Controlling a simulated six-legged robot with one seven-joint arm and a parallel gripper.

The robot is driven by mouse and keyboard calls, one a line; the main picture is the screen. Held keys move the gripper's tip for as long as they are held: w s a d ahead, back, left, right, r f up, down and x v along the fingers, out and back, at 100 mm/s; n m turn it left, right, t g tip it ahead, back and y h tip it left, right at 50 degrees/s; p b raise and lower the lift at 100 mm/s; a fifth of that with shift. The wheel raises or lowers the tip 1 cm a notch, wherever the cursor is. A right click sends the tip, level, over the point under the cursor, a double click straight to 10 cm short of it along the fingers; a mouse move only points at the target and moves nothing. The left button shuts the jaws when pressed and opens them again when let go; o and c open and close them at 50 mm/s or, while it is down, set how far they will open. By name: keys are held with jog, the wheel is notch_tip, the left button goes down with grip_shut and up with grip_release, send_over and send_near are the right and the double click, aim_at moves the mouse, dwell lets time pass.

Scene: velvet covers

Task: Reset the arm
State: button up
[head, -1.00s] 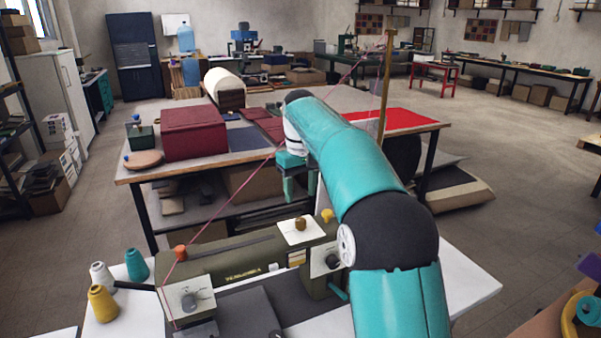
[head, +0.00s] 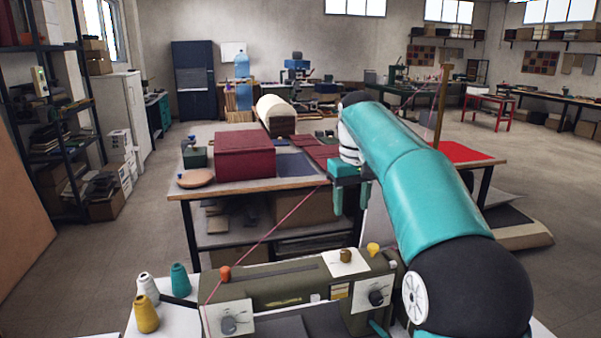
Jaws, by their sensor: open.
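My arm is teal and black and reaches in from the lower right of the head view. My gripper (head: 351,202) hangs at its far end with fingers pointing down. The two teal fingers stand apart, with nothing seen between them. The gripper shows above the sewing machine (head: 290,290) and in front of the worktable's edge (head: 250,188). It looks clear of both, though its exact distance to the table edge cannot be told.
A dark red box (head: 245,155), a cream roll (head: 277,115) and a red sheet (head: 458,151) lie on the worktable. Thread cones (head: 146,315) stand beside the machine. A pink thread runs up from it towards the gripper. Shelving (head: 60,120) stands left; floor is open at right.

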jog(key=s+m+t, duration=0.2)
jog(key=s+t, duration=0.1)
jog(key=s, duration=1.5)
jog(key=s+f+m+t, duration=0.1)
jog(key=s+f+t, duration=0.1)
jog(key=s+f, duration=1)
jog(key=s, duration=0.3)
jog(key=shift+d, duration=0.2)
jog(key=shift+c, duration=0.4)
